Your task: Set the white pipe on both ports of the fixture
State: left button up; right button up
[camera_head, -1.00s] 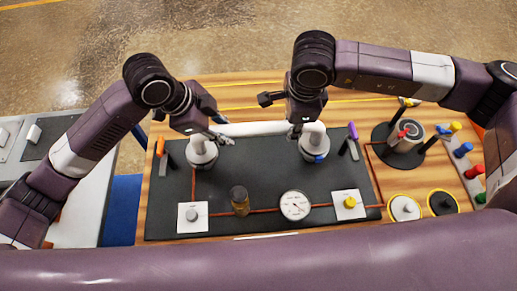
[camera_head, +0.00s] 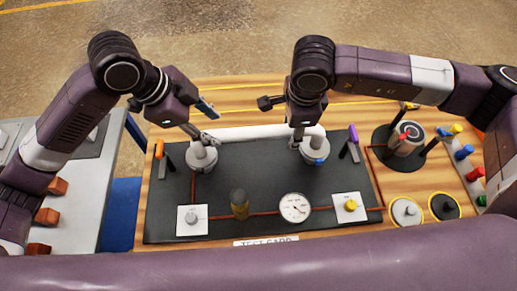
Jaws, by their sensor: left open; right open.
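The white pipe (camera_head: 258,132) lies across the back of the black fixture board (camera_head: 265,177), its ends at the left port (camera_head: 202,156) and the right port (camera_head: 315,151). Whether the ends are fully seated on the ports cannot be told. My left gripper (camera_head: 210,125) is open, just above and behind the left port, apart from the pipe's middle. My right gripper (camera_head: 298,137) is open at the pipe's right end, beside the right port; its arm partly hides that end.
An orange lever (camera_head: 159,149) stands left of the left port and a purple lever (camera_head: 353,134) right of the right port. A round black stand (camera_head: 398,145) is at right.

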jog(key=shift+r, duration=0.15)
pick_arm(q)
jog(key=v, duration=0.5)
jog(key=shift+r, duration=0.2)
pick_arm(e)
notch_tip(320, 180, up, 12)
jog(key=s, duration=0.2)
jog(key=shift+s+f, duration=0.2)
jog(key=shift+f, duration=0.05)
pick_arm(q)
jog(key=shift+s, duration=0.1)
pick_arm(e)
jog(key=shift+f, duration=0.1)
